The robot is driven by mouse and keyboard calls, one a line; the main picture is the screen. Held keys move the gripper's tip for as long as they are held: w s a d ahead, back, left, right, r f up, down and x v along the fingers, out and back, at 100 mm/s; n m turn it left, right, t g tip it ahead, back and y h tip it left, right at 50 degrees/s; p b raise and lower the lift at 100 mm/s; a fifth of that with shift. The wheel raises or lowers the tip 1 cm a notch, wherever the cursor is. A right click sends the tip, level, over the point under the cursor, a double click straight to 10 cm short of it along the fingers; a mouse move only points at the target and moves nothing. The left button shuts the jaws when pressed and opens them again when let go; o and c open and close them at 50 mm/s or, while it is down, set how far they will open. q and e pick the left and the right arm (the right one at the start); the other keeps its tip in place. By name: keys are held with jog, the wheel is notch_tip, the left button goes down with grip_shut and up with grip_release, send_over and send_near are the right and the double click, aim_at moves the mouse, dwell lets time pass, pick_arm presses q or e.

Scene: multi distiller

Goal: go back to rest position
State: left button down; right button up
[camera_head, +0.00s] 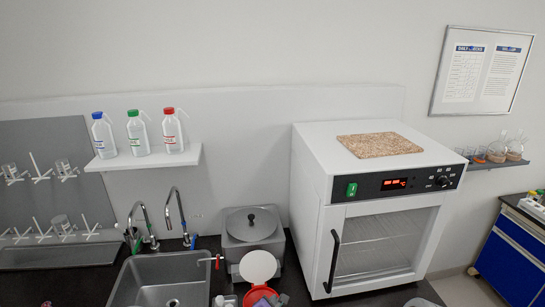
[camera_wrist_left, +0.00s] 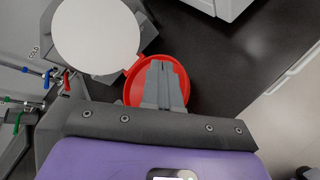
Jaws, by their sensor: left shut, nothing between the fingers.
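My left gripper (camera_head: 266,301) is at the bottom edge of the head view, in front of the steel distiller, over a red round container. In the left wrist view its grey fingers (camera_wrist_left: 163,88) are together and empty, with the red container (camera_wrist_left: 133,90) behind them. The container's round white lid (camera_head: 258,266) stands open; it also shows in the left wrist view (camera_wrist_left: 96,36). The fingers partly hide the container. My right gripper is not in view.
The steel distiller (camera_head: 252,239) with a lid stands behind the container. A sink (camera_head: 160,279) with taps is to the left, and a white oven (camera_head: 317,190) with its door shut is to the right. A shelf (camera_head: 145,159) with three wash bottles hangs above.

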pick_arm(q)
jog(key=s+f+m+g+h+b, duration=0.2)
jog(key=s+f+m+g+b, duration=0.1)
jog(key=s+f+m, duration=0.7)
jog(key=s+a+f+m+g+b, duration=0.1)
jog(key=s+a+f+m+g, duration=0.2)
jog(key=s, duration=0.4)
jog(key=s+a+f+m+g+b, duration=0.2)
jog(key=s+f+m, duration=0.3)
jog(key=s, duration=0.3)
jog(key=s+a+f+m+g+b, duration=0.1)
jog(key=s+a+f+m+g, duration=0.2)
jog(key=s+f, duration=0.3)
jog(key=shift+s+a+m+g, duration=0.3)
jog(key=shift+s+a+m, duration=0.45)
jog(key=shift+s+m, duration=0.05)
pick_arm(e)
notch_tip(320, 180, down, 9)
